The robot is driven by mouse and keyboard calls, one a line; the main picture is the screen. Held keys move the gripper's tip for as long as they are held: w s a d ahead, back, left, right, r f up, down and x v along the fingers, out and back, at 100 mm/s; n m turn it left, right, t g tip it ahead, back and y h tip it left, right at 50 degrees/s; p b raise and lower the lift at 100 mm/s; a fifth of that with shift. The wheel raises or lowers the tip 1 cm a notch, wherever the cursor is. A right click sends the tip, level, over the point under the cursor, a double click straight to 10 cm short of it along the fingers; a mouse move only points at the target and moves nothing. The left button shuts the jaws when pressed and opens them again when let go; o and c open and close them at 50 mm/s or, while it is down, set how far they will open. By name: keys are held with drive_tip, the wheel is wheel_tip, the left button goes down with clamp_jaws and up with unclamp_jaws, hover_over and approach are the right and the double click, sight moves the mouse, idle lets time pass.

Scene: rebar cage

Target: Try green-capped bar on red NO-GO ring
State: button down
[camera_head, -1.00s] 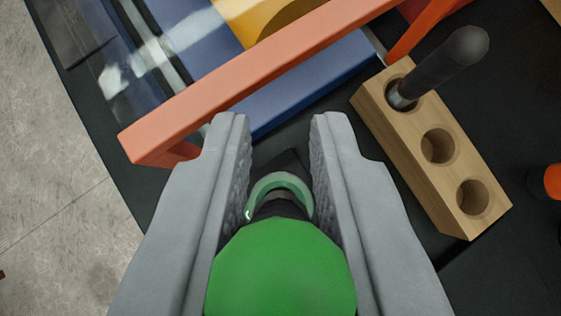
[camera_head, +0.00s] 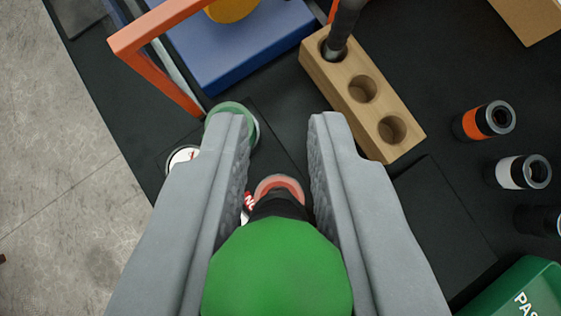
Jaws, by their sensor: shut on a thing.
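My gripper (camera_head: 280,165) is shut on the green-capped bar (camera_head: 280,270), whose green cap faces the camera with a dark collar beyond it. The red NO-GO ring (camera_head: 279,187) shows just past the collar, between the fingers, with a bit of its red and white label to the left. The bar hides most of the ring, and I cannot tell whether its tip is in, on or above the ring. A green ring (camera_head: 240,112) stands up and left, partly behind the left finger, with a white round label (camera_head: 182,157) beside it.
A wooden block (camera_head: 360,95) with three holes stands at upper right, a dark bar in one hole. Sockets with orange (camera_head: 472,124) and white (camera_head: 505,171) bands stand at right. A green bin (camera_head: 520,295) is at lower right. An orange frame (camera_head: 160,60) rises at upper left.

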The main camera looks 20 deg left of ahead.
sight(280, 190)
drive_tip(key=shift+f, duration=3)
drive_tip(key=shift+f, duration=1.95)
drive_tip(key=c, duration=1.2)
unclamp_jaws()
drive_tip(key=shift+c, duration=0.2)
drive_tip(key=v, duration=1.7)
drive_tip(key=shift+s+d+r, duration=0.1)
